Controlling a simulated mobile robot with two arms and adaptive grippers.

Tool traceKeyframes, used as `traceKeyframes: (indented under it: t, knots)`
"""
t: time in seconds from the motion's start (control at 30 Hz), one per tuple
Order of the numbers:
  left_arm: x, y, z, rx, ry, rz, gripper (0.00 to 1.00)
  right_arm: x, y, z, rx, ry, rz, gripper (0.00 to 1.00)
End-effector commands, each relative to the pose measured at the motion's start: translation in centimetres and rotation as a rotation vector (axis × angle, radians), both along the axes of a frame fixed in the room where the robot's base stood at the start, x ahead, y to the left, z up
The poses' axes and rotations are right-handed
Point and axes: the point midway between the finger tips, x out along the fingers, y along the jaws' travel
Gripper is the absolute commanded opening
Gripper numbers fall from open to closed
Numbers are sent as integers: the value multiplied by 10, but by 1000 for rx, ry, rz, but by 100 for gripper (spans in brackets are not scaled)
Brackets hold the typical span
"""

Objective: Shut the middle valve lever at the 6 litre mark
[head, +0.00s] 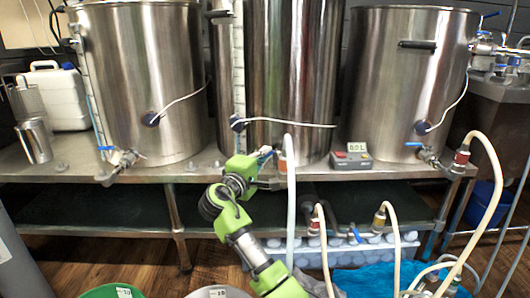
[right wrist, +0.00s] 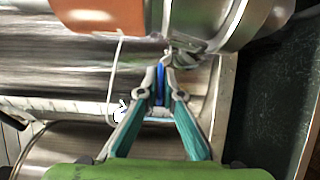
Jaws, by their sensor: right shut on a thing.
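The middle steel kettle (head: 285,70) stands on the metal bench, with a sight tube (head: 239,60) up its left side. Its valve has a blue lever (head: 264,153), mostly hidden behind my right gripper (head: 255,160) in the head view. In the right wrist view the gripper (right wrist: 161,80) has its two fingers closed on the blue lever (right wrist: 160,90), which stands between the fingertips. A small box with a display (head: 352,157) sits on the bench right of the valve; it seems to read 0.0 L. My left gripper is not in view.
A left kettle (head: 145,80) and a right kettle (head: 405,80) flank the middle one, each with its own blue-levered valve. A pale hose (head: 291,200) hangs close to the right of my gripper. A crate (head: 350,254) and a green bucket (head: 110,292) are below.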

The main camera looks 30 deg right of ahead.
Motion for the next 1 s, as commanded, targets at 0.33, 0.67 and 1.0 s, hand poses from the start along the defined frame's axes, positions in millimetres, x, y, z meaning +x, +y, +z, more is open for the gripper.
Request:
traceKeyframes:
  t: [0.33, 0.67, 1.0]
  knots:
    - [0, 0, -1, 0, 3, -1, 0, 0, 0, -2, 0, 2, -13, 0]
    - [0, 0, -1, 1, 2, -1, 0, 0, 1, -1, -1, 1, -12, 14]
    - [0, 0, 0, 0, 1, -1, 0, -23, 39, -2, 2, 1, -9, 14]
